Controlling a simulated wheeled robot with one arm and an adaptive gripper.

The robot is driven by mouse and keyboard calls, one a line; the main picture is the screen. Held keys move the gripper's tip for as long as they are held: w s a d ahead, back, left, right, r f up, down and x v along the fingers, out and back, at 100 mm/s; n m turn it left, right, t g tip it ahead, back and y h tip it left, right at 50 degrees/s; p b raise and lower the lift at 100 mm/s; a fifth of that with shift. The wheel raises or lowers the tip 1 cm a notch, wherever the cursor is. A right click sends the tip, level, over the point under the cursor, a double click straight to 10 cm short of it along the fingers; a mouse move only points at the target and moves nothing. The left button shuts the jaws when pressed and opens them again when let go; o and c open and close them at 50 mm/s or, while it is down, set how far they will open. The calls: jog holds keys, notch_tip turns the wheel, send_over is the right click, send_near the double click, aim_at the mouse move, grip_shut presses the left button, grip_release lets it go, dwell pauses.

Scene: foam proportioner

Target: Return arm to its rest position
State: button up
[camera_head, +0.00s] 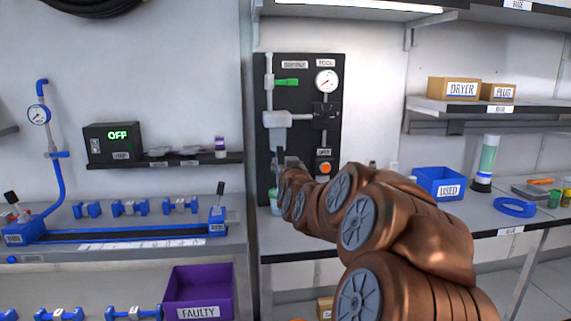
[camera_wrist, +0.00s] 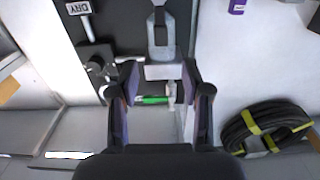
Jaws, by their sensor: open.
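My copper-brown arm (camera_head: 400,230) reaches from the lower right toward the black panel (camera_head: 333,70) on the wall. My gripper (camera_head: 282,158) is in front of the panel's lower left part, below a grey fitting (camera_head: 290,118), and is small and partly hidden by the arm in the head view. In the wrist view my gripper (camera_wrist: 160,75) is open, with its two fingers spread and no object held between them. A green lever (camera_head: 287,82) is on the panel's upper left. It also shows in the wrist view (camera_wrist: 153,100), beyond the fingers.
The panel carries a gauge (camera_head: 326,81) and an orange button (camera_head: 325,168). Below the arm is a grey worktop (camera_head: 420,222) with a blue USED bin (camera_head: 439,183). A shelf (camera_head: 480,105) with cartons hangs at right. A blue fixture (camera_head: 120,235) stands left.

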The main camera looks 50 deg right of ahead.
dwell(0.5)
jog(key=w+a+f+n+y, duration=0.3)
jog(key=w+a+f+y, duration=0.25)
jog(key=a, duration=0.45)
jog(key=s+a+f+n+g+y, duration=0.1)
jog(key=a+f+g+y, duration=0.1)
jog(key=a+f, duration=0.5)
jog(key=s+a+f+n+g+y, duration=0.2)
jog(key=a+f, duration=0.1)
jog(key=a, duration=0.7)
jog(key=s+a+f+n+g+y, duration=0.1)
jog(key=a+f+g+y, duration=0.15)
jog(key=a+f, duration=0.45)
jog(key=s+a+f+n+g, duration=0.1)
jog(key=s+a+g, duration=0.3)
jog(key=s, duration=0.5)
jog(key=s+a+f+n+g+y, duration=0.1)
jog(key=s+a+f+g, duration=0.1)
jog(key=s+a, duration=0.55)
jog(key=s+a+f+g, duration=0.1)
jog(key=s+a+g, duration=0.2)
jog(key=s, duration=0.8)
notch_tip(320, 180, up, 16)
jog(key=w+t+p, duration=0.1)
jog(key=p, duration=1.3)
jog(key=shift+w+d+p, duration=0.15)
jog(key=shift+w+p, duration=0.1)
jog(key=shift+p, duration=0.15)
